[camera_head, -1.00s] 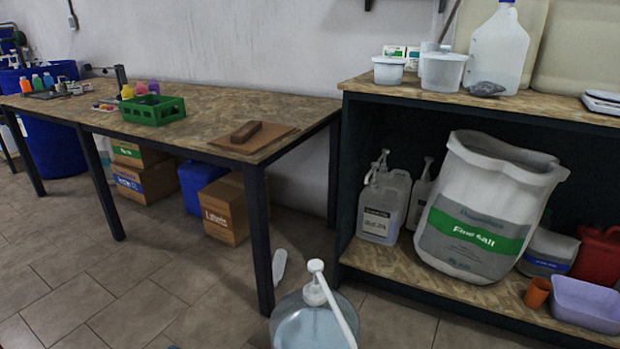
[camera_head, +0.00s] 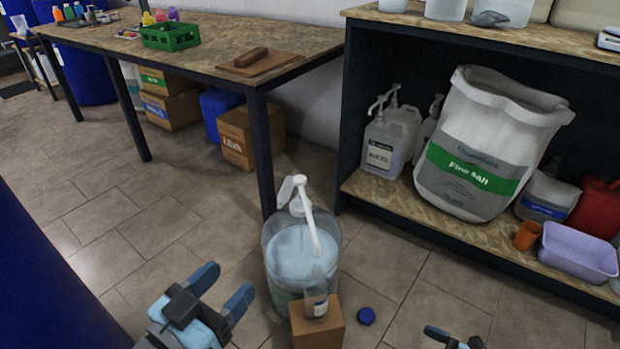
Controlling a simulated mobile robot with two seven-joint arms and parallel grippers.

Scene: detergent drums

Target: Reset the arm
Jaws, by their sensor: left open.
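My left gripper (camera_head: 223,287) is at the bottom of the view, left of centre. Its two blue-tipped fingers are spread apart with nothing between them. A clear drum (camera_head: 285,255) with pale blue liquid and a white pump (camera_head: 300,203) stands on the floor to the right of it, apart from the fingers. A small clear bottle (camera_head: 316,300) stands on a cardboard box (camera_head: 318,330) in front of the drum, under the pump's spout. A blue cap (camera_head: 366,316) lies on the floor. My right gripper (camera_head: 455,339) shows only in part at the bottom edge.
A wooden table (camera_head: 205,60) with a green crate (camera_head: 170,36) is at the back left. A shelf unit (camera_head: 440,226) at the right holds a large Fine Salt bag (camera_head: 480,150), jugs and a lilac tub (camera_head: 578,252).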

